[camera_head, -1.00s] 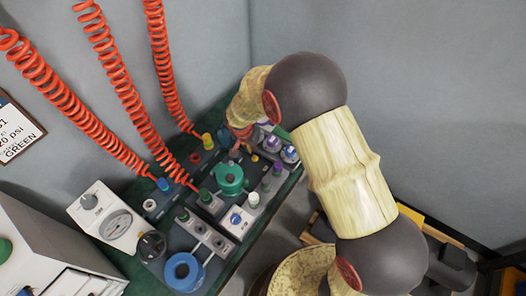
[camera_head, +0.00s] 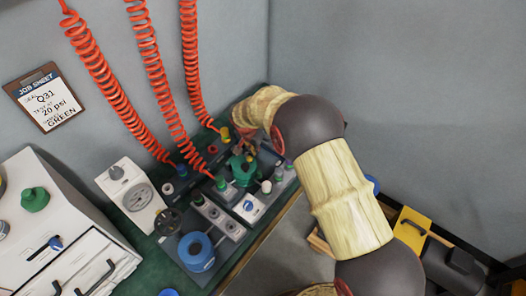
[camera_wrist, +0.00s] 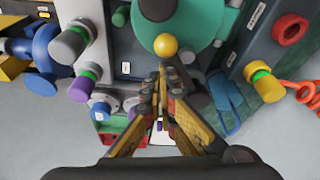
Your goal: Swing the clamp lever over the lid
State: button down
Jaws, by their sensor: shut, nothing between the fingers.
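The round green lid (camera_wrist: 186,22) sits at the top of the wrist view, cut off by the frame edge. It also shows in the head view (camera_head: 242,172), partly covered by my gripper. A yellow ball knob (camera_wrist: 166,46), seemingly the end of the clamp lever, stands at the lid's near edge; the rest of the lever is hard to make out. My gripper (camera_wrist: 165,72) is shut and empty, with its fingertips just short of the knob in the picture. I cannot tell whether they touch it.
Red coiled hoses (camera_head: 150,75) hang behind the panel. A gauge box (camera_head: 134,197) and a blue ring (camera_head: 196,252) are to the left. A job sheet (camera_head: 45,98) hangs on the wall.

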jog(key=shift+s+a+m+b, duration=0.2)
jog(key=shift+a+m+b, duration=0.15)
jog(key=shift+a+m, duration=0.4)
jog(key=shift+a, duration=0.1)
dwell(0.3)
